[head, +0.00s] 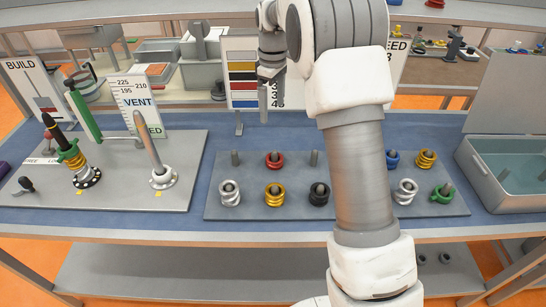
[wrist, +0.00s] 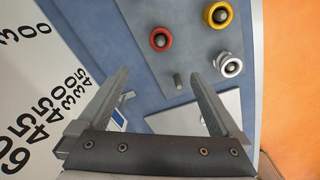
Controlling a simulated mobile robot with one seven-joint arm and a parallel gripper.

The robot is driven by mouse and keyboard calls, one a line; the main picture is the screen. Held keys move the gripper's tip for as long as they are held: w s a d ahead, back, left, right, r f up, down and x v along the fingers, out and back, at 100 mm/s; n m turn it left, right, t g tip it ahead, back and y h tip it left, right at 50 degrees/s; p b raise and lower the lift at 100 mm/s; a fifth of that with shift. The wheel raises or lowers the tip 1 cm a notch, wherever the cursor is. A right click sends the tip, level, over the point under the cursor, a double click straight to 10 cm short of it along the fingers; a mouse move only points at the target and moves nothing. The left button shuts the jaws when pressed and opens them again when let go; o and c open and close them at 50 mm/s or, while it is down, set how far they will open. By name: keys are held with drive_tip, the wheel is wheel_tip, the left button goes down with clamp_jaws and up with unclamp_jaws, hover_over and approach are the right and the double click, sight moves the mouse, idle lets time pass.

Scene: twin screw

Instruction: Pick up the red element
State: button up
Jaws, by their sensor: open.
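The red element (head: 274,165) is a ring on a peg in the back row of the grey peg board (head: 240,210). In the wrist view the red element (wrist: 153,45) lies beyond the fingertips, at upper centre, with the peg through its middle. My gripper (head: 270,95) hangs above and behind the board's back row in the head view. In the wrist view my gripper (wrist: 160,80) is open, with nothing between its fingers, and apart from the red element.
Silver (head: 229,198), yellow (head: 275,200) and black (head: 319,200) elements stand in the front row. An empty peg (head: 235,157) is left of the red element. My arm hides part of the board. A grey bin (head: 480,180) stands right, an assembly stand (head: 120,190) left.

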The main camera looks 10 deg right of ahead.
sight(275, 151)
drive_tip(key=f, duration=1.3)
drive_tip(key=shift+w+p, duration=0.3)
drive_tip(key=shift+p, duration=0.05)
drive_tip(key=f, duration=0.3)
drive_tip(key=s+f+p, duration=0.1)
drive_tip(key=shift+d+f, duration=0.3)
drive_tip(key=shift+f, duration=0.5)
clamp_jaws()
